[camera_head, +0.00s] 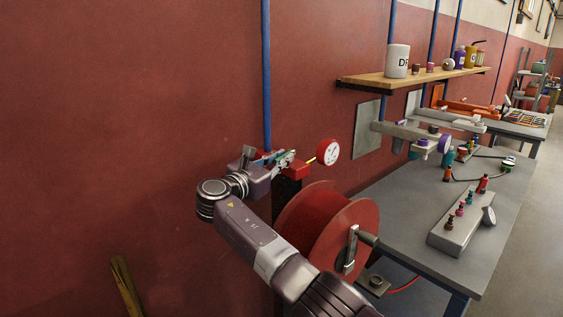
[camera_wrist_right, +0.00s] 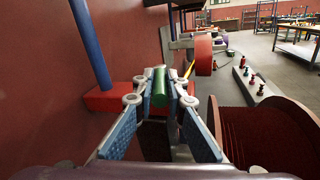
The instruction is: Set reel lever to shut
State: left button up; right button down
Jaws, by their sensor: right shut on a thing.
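My right gripper (camera_head: 285,159) is at the red valve block above the hose reel. In the right wrist view its two blue-padded fingers (camera_wrist_right: 160,98) are closed on a green grip, which I take to be the reel lever (camera_wrist_right: 160,84). The lever stands up between the fingertips; its lower end is hidden by them. In the head view the fingers mostly cover the lever. The red block (camera_wrist_right: 108,99) sits just behind the fingers, with a blue pipe (camera_head: 266,80) rising from it. My left gripper is in neither view.
A red-rimmed gauge (camera_head: 328,151) stands right of the gripper. The large red reel (camera_head: 318,226) is below it, close to my right arm. A grey workbench (camera_head: 400,205) with a sloped box of small knobs (camera_head: 462,222) stands to the right. Red wall lies behind.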

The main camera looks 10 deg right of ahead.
dwell(0.6)
jog(key=c, duration=2)
grip_release()
jog(key=shift+o, duration=0.2)
jog(key=shift+a, duration=0.15)
jog(key=v, duration=1.1)
jog(key=shift+s+a, duration=0.2)
jog(key=shift+a, duration=0.15)
jog(key=shift+c, duration=0.4)
